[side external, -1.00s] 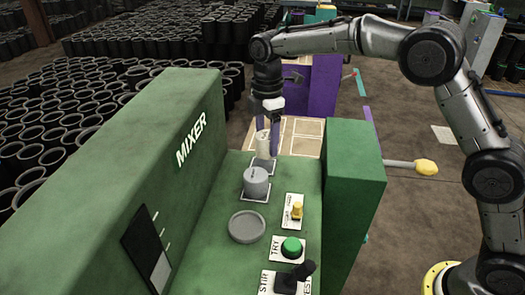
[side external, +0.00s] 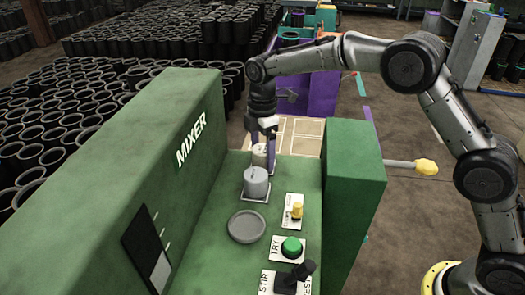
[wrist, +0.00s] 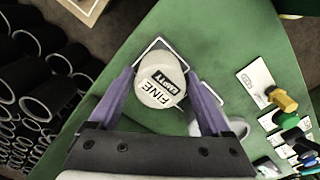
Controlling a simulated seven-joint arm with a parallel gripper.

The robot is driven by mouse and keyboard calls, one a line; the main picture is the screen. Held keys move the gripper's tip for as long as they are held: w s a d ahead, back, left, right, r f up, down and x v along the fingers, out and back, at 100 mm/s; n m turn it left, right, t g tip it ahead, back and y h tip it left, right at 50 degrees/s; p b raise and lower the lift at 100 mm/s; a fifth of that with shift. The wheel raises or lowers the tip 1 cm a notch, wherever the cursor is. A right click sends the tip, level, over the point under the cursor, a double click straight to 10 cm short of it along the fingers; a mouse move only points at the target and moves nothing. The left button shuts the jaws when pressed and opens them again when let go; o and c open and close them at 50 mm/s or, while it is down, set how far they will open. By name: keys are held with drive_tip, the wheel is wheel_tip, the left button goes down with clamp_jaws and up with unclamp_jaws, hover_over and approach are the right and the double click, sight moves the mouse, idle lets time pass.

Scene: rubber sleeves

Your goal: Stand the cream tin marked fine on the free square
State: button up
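The cream tin (side external: 259,157), its lid marked FINE (wrist: 160,84), is upright at the far square of the green mixer bench. My gripper (side external: 263,153) points down with its purple fingers on either side of the tin; in the wrist view the fingers (wrist: 160,78) sit close against it. The white outline of the square (wrist: 155,45) shows past the tin; I cannot tell whether its base touches the bench. A grey tin with a knob (side external: 256,182) stands on the nearer square, partly hidden behind a finger in the wrist view (wrist: 236,128).
A round grey dish (side external: 246,227) lies in front of the grey tin. To the right are a yellow knob (side external: 297,210), a green button (side external: 291,247) and a black lever (side external: 295,278). Tall green walls flank the bench.

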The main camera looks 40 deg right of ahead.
sight(262, 149)
drive_tip(key=shift+o, duration=0.8)
wheel_tip(262, 149, up, 11)
drive_tip(key=s+d+r+m+t, duration=0.1)
drive_tip(key=s+d+r+m, duration=0.35)
drive_tip(key=s+r, duration=0.3)
drive_tip(key=s+d+m+t, duration=0.2)
drive_tip(key=s+d+m, duration=0.2)
drive_tip(key=s, duration=0.6)
drive_tip(key=s+d+m+t, duration=0.1)
drive_tip(key=s+d+m, duration=0.25)
drive_tip(key=s, duration=0.55)
drive_tip(key=s+d+f+m+t, duration=0.1)
drive_tip(key=s+f+m, duration=0.3)
drive_tip(key=s+f, duration=0.3)
drive_tip(key=shift+s+d+m+t, duration=0.15)
drive_tip(key=shift+s+m+t, duration=0.2)
drive_tip(key=shift+s, duration=0.6)
